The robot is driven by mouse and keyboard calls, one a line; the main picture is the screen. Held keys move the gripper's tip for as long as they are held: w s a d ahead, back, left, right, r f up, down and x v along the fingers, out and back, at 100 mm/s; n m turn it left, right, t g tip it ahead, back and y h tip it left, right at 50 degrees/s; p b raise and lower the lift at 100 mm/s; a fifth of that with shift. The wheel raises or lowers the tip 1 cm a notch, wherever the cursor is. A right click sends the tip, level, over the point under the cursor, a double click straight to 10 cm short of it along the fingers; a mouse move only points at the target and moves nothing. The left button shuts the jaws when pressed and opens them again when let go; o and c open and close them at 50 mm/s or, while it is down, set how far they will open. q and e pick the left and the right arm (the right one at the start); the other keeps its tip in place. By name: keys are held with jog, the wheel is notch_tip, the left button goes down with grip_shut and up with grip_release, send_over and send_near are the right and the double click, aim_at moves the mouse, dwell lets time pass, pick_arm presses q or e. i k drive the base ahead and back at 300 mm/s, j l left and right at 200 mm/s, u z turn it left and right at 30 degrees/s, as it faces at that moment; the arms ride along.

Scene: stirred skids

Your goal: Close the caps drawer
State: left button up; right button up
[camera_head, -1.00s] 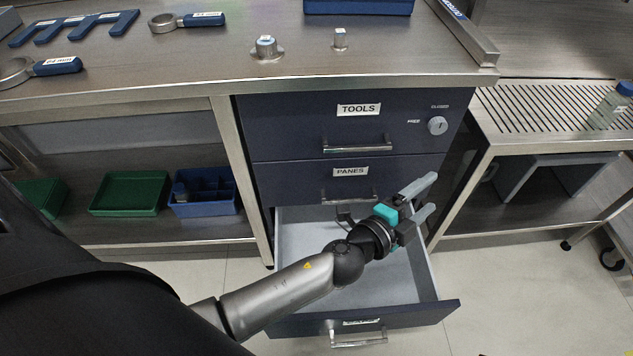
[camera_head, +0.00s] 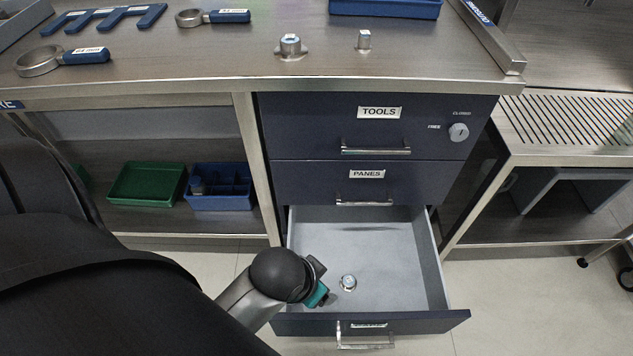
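The lowest drawer (camera_head: 400,322), under the PANES drawer, is pulled far out; its front label is too foreshortened to read. A small round metal piece (camera_head: 348,283) lies on its grey floor. The drawer's bar handle (camera_head: 365,341) is on the front face. My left gripper (camera_head: 319,296) is above the front left part of the drawer, near the front panel. Its teal part shows, but its fingers are hidden or too small to make out. I cannot tell whether it touches the drawer. My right gripper is out of view.
The TOOLS drawer (camera_head: 400,110) and PANES drawer (camera_head: 400,180) above are shut. A green tray (camera_head: 147,183) and a blue divided bin (camera_head: 221,201) stand on the left shelf. A slotted metal table (camera_head: 570,125) stands right. Floor is free right of the drawer.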

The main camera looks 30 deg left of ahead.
aim_at(390, 252)
jog(key=k+u, duration=0.15)
jog(key=k, duration=0.25)
jog(key=k+j+u, duration=0.1)
jog(key=j, duration=0.3)
jog(key=k+j+u, duration=0.15)
jog(key=j, duration=0.25)
